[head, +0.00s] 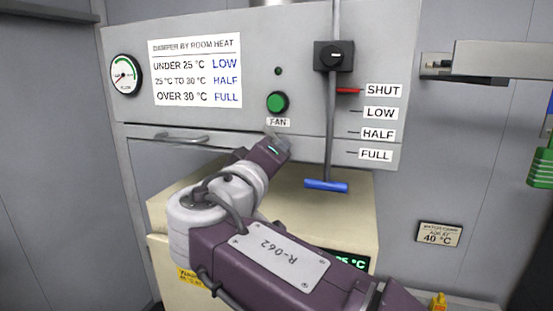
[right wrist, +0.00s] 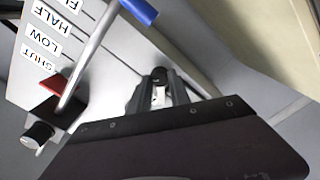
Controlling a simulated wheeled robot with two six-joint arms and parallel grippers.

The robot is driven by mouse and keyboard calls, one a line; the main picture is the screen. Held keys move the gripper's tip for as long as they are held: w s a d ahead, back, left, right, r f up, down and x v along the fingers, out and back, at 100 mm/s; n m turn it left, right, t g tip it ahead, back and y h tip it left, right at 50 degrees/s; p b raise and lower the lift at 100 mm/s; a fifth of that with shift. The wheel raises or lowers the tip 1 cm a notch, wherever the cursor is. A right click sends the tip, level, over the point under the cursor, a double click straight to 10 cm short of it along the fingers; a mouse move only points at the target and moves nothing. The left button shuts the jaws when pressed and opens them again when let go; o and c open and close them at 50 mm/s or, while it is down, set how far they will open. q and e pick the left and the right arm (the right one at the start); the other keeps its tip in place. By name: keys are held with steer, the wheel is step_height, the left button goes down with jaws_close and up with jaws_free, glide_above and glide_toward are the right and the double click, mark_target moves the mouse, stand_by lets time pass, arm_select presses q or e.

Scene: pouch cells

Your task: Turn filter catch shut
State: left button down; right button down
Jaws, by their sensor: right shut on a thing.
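The filter catch appears as a small dark round knob (right wrist: 160,74) at the lower edge of the grey panel in the right wrist view. My right gripper (right wrist: 163,88) has its fingers closed around it. In the head view my right gripper (head: 277,143) reaches the panel's lower edge just below the FAN label, and its fingers and wrist hide the catch there. I cannot tell which way the catch is turned. My left gripper is not in view.
The damper rod (head: 331,125) hangs right of my gripper, its red pointer (head: 348,91) at SHUT and its blue handle (head: 326,186) low. A green fan button (head: 277,102) sits above my gripper. A bar handle (head: 181,138) is to the left. A cream cabinet (head: 352,205) stands below.

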steer(key=n, duration=0.8)
steer(key=shift+n+p, duration=0.3)
steer(key=shift+f+n, duration=0.1)
steer(key=shift+n, duration=0.2)
steer(key=c, duration=1.2)
jaws_free()
